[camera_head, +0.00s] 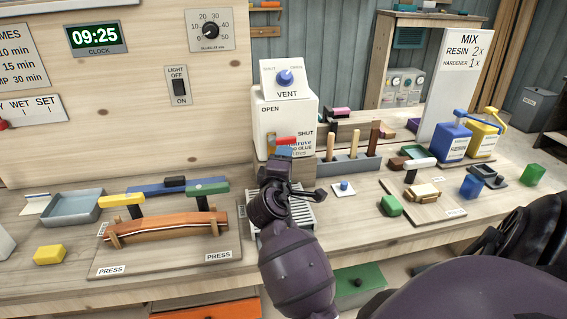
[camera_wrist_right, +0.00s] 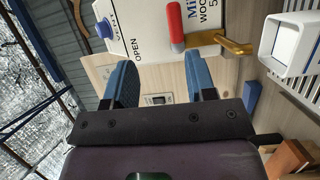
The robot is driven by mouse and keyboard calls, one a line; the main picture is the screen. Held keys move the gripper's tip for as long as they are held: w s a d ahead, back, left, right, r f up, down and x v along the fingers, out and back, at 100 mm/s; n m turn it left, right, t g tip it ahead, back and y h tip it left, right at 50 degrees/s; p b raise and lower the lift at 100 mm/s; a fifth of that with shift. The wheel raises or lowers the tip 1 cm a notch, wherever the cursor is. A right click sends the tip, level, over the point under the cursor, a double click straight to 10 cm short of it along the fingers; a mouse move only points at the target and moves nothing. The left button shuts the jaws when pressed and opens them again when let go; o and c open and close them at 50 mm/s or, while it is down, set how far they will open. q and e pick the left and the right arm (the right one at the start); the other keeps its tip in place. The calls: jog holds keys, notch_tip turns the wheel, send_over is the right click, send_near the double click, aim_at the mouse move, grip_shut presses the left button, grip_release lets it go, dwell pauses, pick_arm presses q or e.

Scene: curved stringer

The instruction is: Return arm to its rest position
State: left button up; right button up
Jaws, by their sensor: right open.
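My right gripper (camera_head: 284,152) is in front of the white glue box (camera_head: 270,112), beside its red-handled lever (camera_head: 286,141) in the head view. In the right wrist view, the blue fingers of my right gripper (camera_wrist_right: 160,82) stand apart with nothing between them. The red handle (camera_wrist_right: 175,24) on its brass arm lies just beyond the fingertips, and I see no contact with it. My purple right arm reaches up from the bottom of the head view and hides part of the bench. My left gripper is not in view.
Close to the left of my right arm, a curved wooden strip (camera_head: 165,227) sits under the yellow and green clamp handles. Upright tools stand in a grey rack (camera_head: 349,164) to the right. Bottles (camera_head: 455,136) and small blocks occupy the right bench.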

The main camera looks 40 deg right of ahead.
dwell(0.8)
jog(key=w+a+f+m+t+y, duration=0.1)
jog(key=w+a+m+t+y, duration=0.25)
jog(key=a+y, duration=0.2)
jog(key=s+a+f+t+y, duration=0.2)
jog(key=s+a+f+y, duration=0.1)
jog(key=a+f+y, duration=0.4)
jog(key=s+a+f+m+g+y, duration=0.2)
jog(key=s+f+g, duration=0.3)
jog(key=s+f, duration=1.5)
jog(key=shift+s+a+m, duration=0.35)
jog(key=shift+s+a, duration=0.05)
jog(key=shift+s, duration=0.75)
